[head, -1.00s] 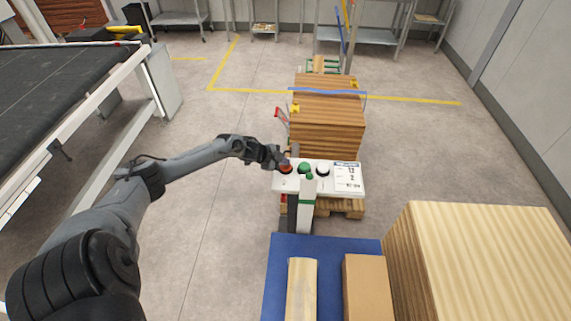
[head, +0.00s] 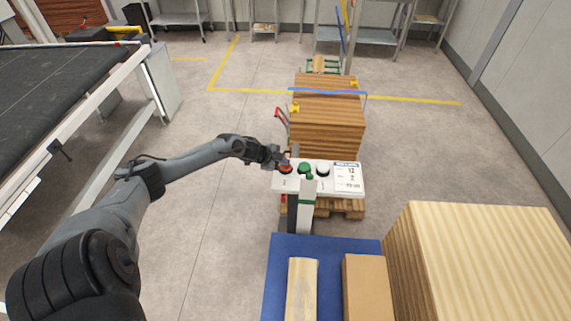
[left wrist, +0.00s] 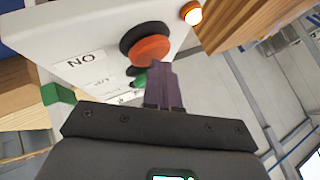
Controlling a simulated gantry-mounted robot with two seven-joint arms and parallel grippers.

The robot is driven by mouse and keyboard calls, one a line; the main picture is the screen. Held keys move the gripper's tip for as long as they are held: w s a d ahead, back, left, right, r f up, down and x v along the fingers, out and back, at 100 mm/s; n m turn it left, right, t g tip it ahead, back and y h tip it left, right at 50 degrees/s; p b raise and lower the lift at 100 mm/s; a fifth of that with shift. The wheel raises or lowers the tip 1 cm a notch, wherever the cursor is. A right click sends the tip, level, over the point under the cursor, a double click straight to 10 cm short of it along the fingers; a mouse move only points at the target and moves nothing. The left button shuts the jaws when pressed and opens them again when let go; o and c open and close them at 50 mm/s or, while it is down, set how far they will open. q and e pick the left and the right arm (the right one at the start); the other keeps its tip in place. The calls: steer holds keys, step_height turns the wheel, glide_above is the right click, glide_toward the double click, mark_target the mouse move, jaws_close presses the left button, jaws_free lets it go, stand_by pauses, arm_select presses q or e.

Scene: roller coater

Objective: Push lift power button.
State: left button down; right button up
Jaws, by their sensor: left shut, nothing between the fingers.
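A white control panel (head: 345,182) stands on a post in the middle of the head view. It carries a red button (head: 286,169) on the left, a green button (head: 304,168) and a white button (head: 323,170). My left gripper (head: 284,161) is at the panel's left end, right beside the red button. In the left wrist view its shut, empty fingers (left wrist: 160,68) overlap the lower edge of the red button (left wrist: 152,49), which sits in a black collar. I cannot tell whether they touch. The green button (left wrist: 139,78) is partly hidden behind the fingers. My right gripper is not in view.
A stack of brown boards (head: 325,127) stands behind the panel. In front are a blue surface (head: 278,262) with pale boards and a large wood stack (head: 490,260) at right. A conveyor (head: 60,80) is at left. The floor between conveyor and panel is clear.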

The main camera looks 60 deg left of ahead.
mark_target(283, 167)
arm_select(q)
steer(key=shift+s+f, duration=0.1)
steer(key=shift+f, duration=0.15)
steer(key=shift+s+f, duration=0.15)
steer(key=shift+f, duration=0.45)
steer(key=shift+d+r+p, duration=0.15)
steer(key=shift+r+p, duration=0.05)
steer(key=shift+p, duration=0.1)
stand_by(0.3)
steer(key=shift+r, duration=0.15)
step_height(283, 167, up, 6)
steer(key=p, duration=0.6)
steer(key=shift+r, duration=0.2)
stand_by(0.3)
